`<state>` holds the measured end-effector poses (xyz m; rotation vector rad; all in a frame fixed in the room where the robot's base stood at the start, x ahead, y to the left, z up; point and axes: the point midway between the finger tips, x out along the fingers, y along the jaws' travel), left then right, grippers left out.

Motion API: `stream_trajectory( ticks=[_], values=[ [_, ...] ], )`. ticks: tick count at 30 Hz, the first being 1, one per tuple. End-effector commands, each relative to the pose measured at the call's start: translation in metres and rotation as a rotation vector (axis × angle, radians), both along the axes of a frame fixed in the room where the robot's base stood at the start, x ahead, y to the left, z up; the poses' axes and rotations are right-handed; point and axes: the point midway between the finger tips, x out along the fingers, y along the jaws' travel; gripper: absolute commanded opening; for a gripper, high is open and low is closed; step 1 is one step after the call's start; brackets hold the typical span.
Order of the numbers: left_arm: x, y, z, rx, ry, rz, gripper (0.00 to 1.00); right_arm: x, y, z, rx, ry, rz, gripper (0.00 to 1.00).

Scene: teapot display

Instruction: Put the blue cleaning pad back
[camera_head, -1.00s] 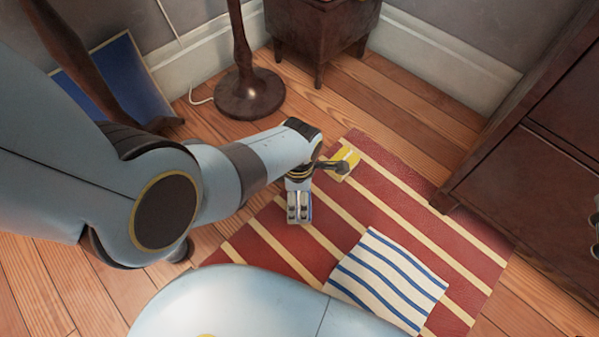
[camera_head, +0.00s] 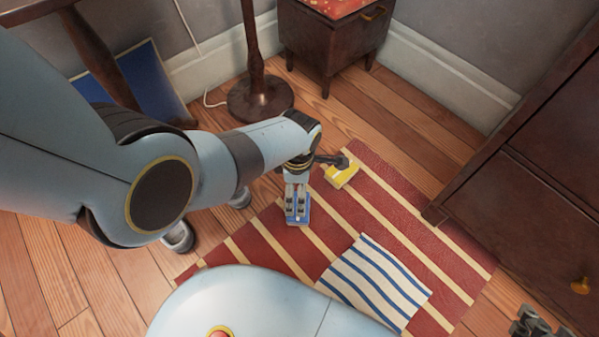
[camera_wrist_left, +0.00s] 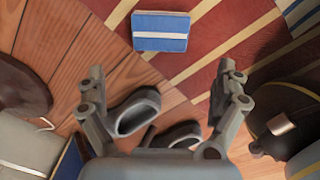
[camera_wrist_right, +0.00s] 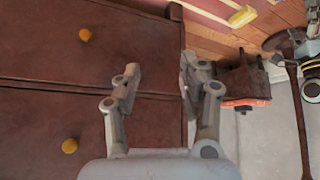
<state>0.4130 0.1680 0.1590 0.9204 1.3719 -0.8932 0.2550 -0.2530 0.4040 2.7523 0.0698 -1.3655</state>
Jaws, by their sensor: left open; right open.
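The blue cleaning pad, blue with a white stripe, lies on the striped rug in the left wrist view (camera_wrist_left: 160,32). In the head view the blue pad (camera_head: 298,221) is partly hidden by my left gripper (camera_head: 297,205). My left gripper is open and empty, and in its wrist view (camera_wrist_left: 160,82) the pad lies beyond its fingertips, apart from them. My right gripper (camera_wrist_right: 161,82) is open and empty in front of the dark drawers. It also shows at the lower right corner of the head view (camera_head: 540,326).
A yellow pad (camera_head: 341,174) and a blue-striped cloth (camera_head: 375,282) lie on the red rug (camera_head: 420,240). Slippers (camera_wrist_left: 135,112) stand on the floor near my left gripper. A dark drawer cabinet (camera_head: 530,190) is on the right; a lamp base (camera_head: 260,100) and small cabinet (camera_head: 330,45) are behind.

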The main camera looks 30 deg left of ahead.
Motion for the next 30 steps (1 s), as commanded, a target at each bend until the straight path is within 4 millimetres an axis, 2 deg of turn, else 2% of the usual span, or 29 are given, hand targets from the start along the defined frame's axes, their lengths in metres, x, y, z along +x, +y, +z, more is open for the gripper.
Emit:
stream_trajectory(
  ticks=[1,6,17,20,23,26,29,30],
  values=[
    [0.001,0.002,0.006,0.001,-0.002,0.0,1.0,0.001,0.0,0.008,-0.001,0.021,0.0,0.42],
    [0.0,0.004,0.011,0.0,-0.001,-0.002,1.0,-0.002,0.0,0.015,-0.002,0.092,-0.003,0.42],
    [-0.002,0.005,0.011,0.001,0.001,-0.005,1.0,-0.004,-0.001,0.017,-0.003,0.122,-0.003,0.42],
    [-0.009,0.011,0.011,0.004,-0.012,-0.058,1.0,-0.007,-0.001,0.02,-0.003,0.108,-0.004,0.42],
    [-0.027,0.028,0.014,0.019,-0.053,-0.223,1.0,-0.015,0.0,0.024,-0.002,0.105,-0.003,0.42],
    [-0.058,0.052,0.031,0.062,-0.118,-0.507,1.0,-0.015,0.0,0.024,-0.003,0.105,-0.003,0.42],
    [-0.091,0.075,0.068,0.141,-0.187,-0.862,1.0,-0.014,-0.001,0.024,-0.004,0.104,-0.003,0.42],
    [-0.104,0.081,0.087,0.179,-0.21,-1.008,1.0,-0.014,-0.001,0.024,-0.004,0.105,-0.003,0.42]
  ],
)
